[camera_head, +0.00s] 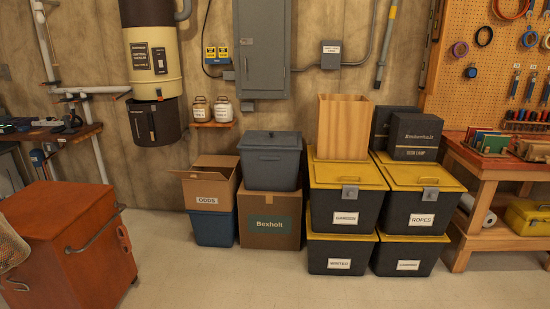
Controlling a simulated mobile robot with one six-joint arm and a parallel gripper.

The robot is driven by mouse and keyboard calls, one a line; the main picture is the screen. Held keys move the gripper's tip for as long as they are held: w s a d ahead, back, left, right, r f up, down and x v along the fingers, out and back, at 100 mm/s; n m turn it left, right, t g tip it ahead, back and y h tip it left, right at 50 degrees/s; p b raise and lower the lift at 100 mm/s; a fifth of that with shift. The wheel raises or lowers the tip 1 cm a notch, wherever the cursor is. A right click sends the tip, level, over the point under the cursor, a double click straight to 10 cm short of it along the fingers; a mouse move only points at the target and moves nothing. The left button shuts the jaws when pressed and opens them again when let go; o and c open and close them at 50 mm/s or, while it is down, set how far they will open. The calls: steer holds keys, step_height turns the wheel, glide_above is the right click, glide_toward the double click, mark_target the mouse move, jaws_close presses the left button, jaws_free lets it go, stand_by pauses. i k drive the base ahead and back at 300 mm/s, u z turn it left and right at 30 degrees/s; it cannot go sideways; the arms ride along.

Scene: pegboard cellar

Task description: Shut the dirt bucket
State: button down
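The dirt bucket (155,122) is a dark brown-black container on the wall at the upper left of the head view. It hangs directly under a cream and black canister unit (153,62). A latch or handle shows on its front. The bucket looks slightly tilted against the canister, but whether a gap is open between them is too small to tell. My gripper is not in view.
A red-orange cabinet (70,235) with a side handle stands at the front left. An open carton (209,186), a lidded grey tub (270,163) and yellow-lidded bins (345,205) line the wall. A workbench (480,172) stands right. The middle floor (230,280) is clear.

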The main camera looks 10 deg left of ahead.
mark_target(154, 123)
steer(key=u, duration=0.4)
steer(key=i, duration=0.75)
steer(key=u, duration=0.8)
steer(key=i, duration=0.55)
steer(key=u, duration=0.85)
steer(key=i, duration=1.15)
steer(key=u, duration=0.5)
